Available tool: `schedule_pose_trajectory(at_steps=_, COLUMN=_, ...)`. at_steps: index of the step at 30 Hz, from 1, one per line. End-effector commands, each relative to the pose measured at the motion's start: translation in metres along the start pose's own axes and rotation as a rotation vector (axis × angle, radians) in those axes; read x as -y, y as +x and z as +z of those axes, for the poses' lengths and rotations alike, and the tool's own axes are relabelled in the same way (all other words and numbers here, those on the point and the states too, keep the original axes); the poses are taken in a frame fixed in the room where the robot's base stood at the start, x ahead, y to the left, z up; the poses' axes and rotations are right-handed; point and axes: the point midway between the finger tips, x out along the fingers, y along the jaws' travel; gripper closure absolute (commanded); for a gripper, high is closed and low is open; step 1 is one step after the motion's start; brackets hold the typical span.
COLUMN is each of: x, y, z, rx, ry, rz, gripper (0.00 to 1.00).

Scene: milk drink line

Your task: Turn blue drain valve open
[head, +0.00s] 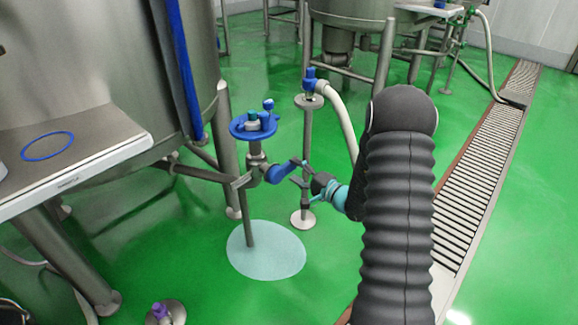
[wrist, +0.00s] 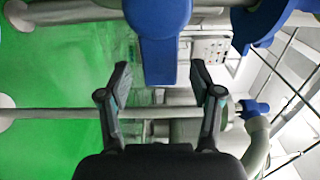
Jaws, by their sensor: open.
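The blue drain valve handle (head: 284,172) sits on a grey metal pipe fitting below the tank, near the middle of the head view. In the wrist view the blue handle (wrist: 162,52) comes down from the top centre, with its flat end between the fingertips. My gripper (head: 299,172) is at the handle's right end in the head view. Its fingers are apart, with a visible gap on each side of the handle in the wrist view (wrist: 160,76). I cannot tell how deep the handle sits between them.
A blue round tray (head: 237,130) with small fittings stands just above the valve. A blue-topped hose stand (head: 311,101) is behind. A steel table (head: 100,135) with a blue ring is at left. A pale round patch (head: 270,262) lies on the green floor below. A floor grate runs at right.

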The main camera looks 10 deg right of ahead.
Motion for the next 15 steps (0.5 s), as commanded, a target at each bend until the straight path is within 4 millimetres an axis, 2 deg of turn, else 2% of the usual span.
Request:
schedule_pose_trajectory(at_steps=6, x=0.000, y=0.026, z=0.000, rx=0.001, ry=-0.001, rz=0.000, gripper=0.35)
schedule_pose_trajectory(at_steps=15, x=0.000, y=0.033, z=0.000, rx=0.000, ry=0.000, rz=0.000, gripper=0.35)
